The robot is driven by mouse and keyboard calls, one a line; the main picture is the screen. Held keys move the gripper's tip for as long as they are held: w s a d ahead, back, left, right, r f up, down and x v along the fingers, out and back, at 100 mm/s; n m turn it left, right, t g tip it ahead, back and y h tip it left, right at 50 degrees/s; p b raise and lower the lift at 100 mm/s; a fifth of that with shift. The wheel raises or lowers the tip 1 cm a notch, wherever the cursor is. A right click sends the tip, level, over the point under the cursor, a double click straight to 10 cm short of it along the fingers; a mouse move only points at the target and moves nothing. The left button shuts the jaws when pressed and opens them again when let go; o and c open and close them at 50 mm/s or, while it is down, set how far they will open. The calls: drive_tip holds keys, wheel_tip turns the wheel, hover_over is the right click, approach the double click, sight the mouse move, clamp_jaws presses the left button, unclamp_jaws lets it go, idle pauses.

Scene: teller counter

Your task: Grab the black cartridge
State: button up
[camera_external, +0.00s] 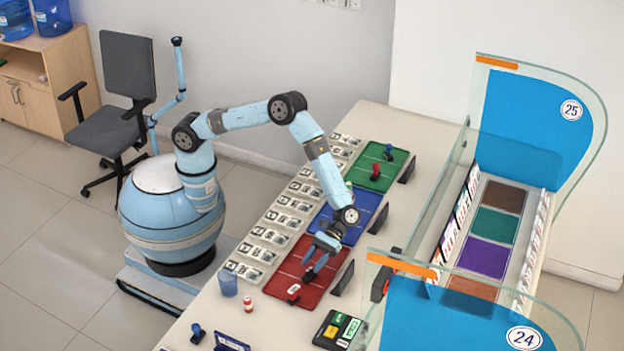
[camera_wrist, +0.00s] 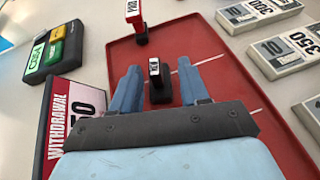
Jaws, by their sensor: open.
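The black cartridge (camera_wrist: 160,88), a small upright block with a white label on its top, stands on the red mat (camera_wrist: 215,62) in the wrist view. My gripper (camera_wrist: 159,74) is open, with one blue finger on each side of the cartridge. I cannot tell whether either finger touches it. In the external view my gripper (camera_external: 314,264) is low over the red mat (camera_external: 327,287).
A "WITHDRAWAL" sign (camera_wrist: 62,125) is close beside my gripper. A black box with coloured buttons (camera_wrist: 53,53) and rows of note stacks (camera_wrist: 283,55) flank the mat.

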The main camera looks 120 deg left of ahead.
sight(307, 274)
drive_tip(key=shift+w+x, duration=0.15)
drive_tip(key=shift+x, duration=1.15)
drive_tip(key=shift+w+x, duration=0.2)
drive_tip(key=shift+x, duration=1.15)
drive_tip(key=shift+f, duration=0.1)
drive_tip(key=c, duration=0.8)
